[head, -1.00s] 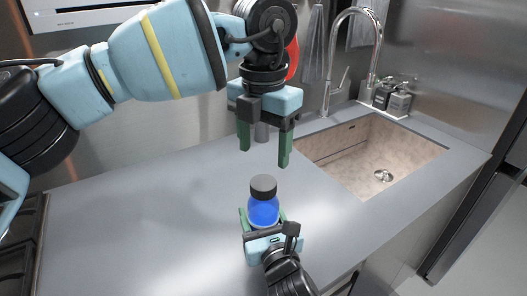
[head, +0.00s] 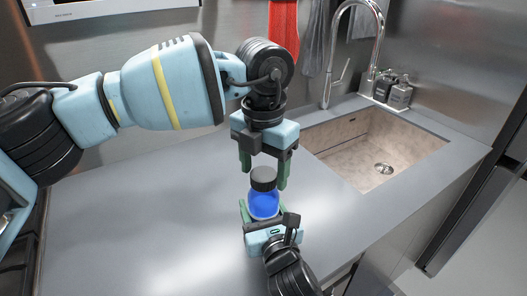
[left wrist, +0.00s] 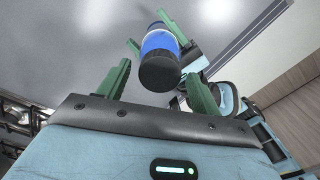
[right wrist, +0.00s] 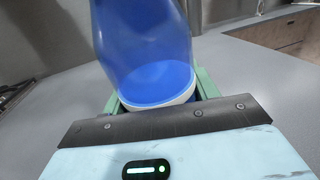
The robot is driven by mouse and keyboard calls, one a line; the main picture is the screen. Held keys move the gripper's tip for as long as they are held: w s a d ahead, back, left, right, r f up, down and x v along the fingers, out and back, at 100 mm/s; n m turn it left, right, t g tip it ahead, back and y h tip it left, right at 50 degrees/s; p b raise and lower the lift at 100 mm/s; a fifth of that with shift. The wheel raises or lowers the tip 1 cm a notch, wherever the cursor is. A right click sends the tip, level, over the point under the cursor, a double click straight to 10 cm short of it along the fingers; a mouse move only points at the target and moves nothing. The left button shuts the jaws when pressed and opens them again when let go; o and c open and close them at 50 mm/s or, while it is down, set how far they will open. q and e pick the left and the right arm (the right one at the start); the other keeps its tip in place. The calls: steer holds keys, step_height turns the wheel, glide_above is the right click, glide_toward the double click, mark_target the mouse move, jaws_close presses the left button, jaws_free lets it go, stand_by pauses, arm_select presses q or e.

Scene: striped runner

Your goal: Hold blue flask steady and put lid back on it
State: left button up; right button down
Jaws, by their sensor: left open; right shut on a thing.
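The blue flask (head: 264,205) stands upright over the counter, with a white band near its base in the right wrist view (right wrist: 145,45). The black lid (head: 263,178) sits on top of the flask and also shows in the left wrist view (left wrist: 159,72). I cannot tell whether it is screwed tight. My right gripper (head: 263,213) is shut on the flask's lower part, coming from the front. My left gripper (head: 264,178) is open and points down from above, its green fingers on either side of the lid with gaps between.
The grey counter (head: 120,215) is clear to the left. A sink (head: 375,150) with a tall faucet (head: 375,45) lies at the right, with soap bottles (head: 400,95) behind it. A red cloth (head: 284,30) and grey towels hang at the back.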

arm_select(q)
steer(key=shift+f, duration=0.4)
steer(key=c, duration=1)
steer(key=o, duration=1.1)
steer(key=shift+o, duration=0.2)
steer(key=shift+r, duration=0.1)
step_height(320, 180, up, 12)
arm_select(e)
steer(key=shift+c, duration=1.8)
jaws_free()
